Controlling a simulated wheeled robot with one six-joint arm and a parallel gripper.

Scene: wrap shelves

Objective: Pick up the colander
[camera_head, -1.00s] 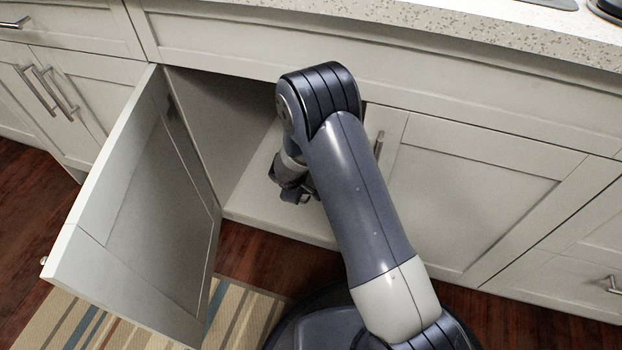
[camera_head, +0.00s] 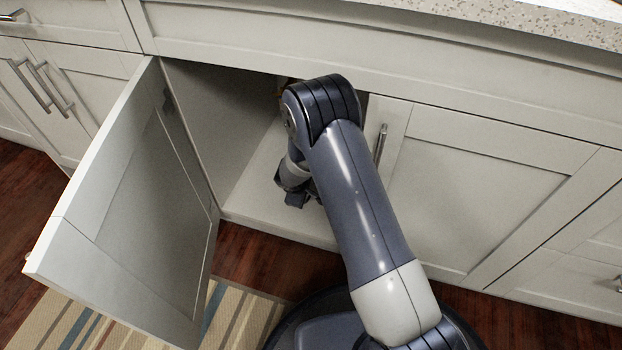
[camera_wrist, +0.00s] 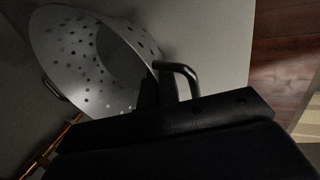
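The colander (camera_wrist: 88,62) shows in the wrist view as a grey metal bowl with many holes, tipped relative to the picture. One dark loop handle (camera_wrist: 180,72) faces my gripper, and a second handle is on its far left side. My gripper (camera_wrist: 150,95) is dark and fills the lower part of the wrist view, close to the colander's near side and handle. Whether its fingers touch or enclose the handle cannot be told. In the head view my gripper (camera_head: 297,192) is inside the cabinet opening, partly behind my arm. The colander is not visible there.
The left cabinet door (camera_head: 150,215) stands open toward me. The right door (camera_head: 480,190) is shut. The pale cabinet floor (camera_head: 250,190) is bare in front. Thin copper-coloured rods (camera_wrist: 50,148) lie left of my gripper. A striped rug (camera_head: 110,315) is below.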

